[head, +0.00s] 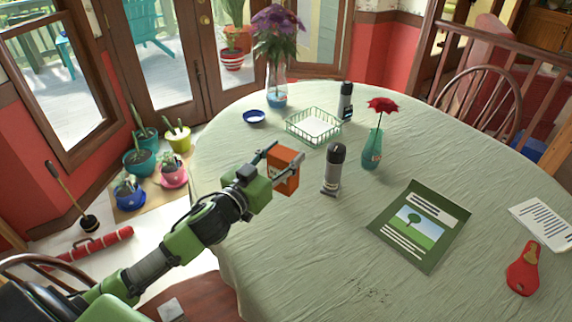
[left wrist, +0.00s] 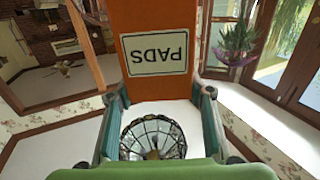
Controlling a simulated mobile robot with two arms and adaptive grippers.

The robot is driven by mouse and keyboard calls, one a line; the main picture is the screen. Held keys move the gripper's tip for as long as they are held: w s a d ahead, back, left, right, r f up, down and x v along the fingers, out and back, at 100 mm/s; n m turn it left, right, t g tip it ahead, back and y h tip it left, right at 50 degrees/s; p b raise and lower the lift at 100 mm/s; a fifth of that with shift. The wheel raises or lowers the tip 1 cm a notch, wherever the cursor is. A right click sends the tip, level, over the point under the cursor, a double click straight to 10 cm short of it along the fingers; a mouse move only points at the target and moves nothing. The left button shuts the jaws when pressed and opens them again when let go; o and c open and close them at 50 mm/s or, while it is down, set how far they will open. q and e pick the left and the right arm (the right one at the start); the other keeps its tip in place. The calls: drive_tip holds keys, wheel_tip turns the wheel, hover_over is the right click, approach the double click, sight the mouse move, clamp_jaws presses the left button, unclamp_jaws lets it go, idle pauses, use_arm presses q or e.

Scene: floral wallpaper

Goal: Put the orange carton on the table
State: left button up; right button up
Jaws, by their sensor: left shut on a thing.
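The orange carton (head: 284,169) is between the fingers of my left gripper (head: 281,158) in the head view, over the left part of the table (head: 290,235). In the left wrist view the carton (left wrist: 155,25) fills the top middle and bears a label reading "PADS", upside down. The fingers of my left gripper (left wrist: 160,105) lie along both its sides, shut on it. I cannot tell for sure whether the carton's bottom touches the tablecloth. My right gripper is in neither view.
A grey and black bottle-like object (head: 332,170) stands just right of the carton. Behind are a green wire basket (head: 313,127), a blue bowl (head: 254,116), a teal vase with a red flower (head: 372,150) and a dark canister (head: 345,102). A green leaflet (head: 420,225) lies right. The front cloth is clear.

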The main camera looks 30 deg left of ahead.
use_arm(q)
drive_tip(key=w+a+f, duration=0.2)
drive_tip(key=w+f, duration=0.1)
drive_tip(key=f, duration=0.2)
drive_tip(key=w+a+f+b, duration=0.1)
drive_tip(key=w+a+f, duration=0.2)
drive_tip(key=w+f, duration=0.1)
drive_tip(key=shift+f, duration=0.8)
drive_tip(key=shift+f+b, duration=0.15)
drive_tip(key=shift+b, duration=0.2)
drive_tip(key=o, duration=1.5)
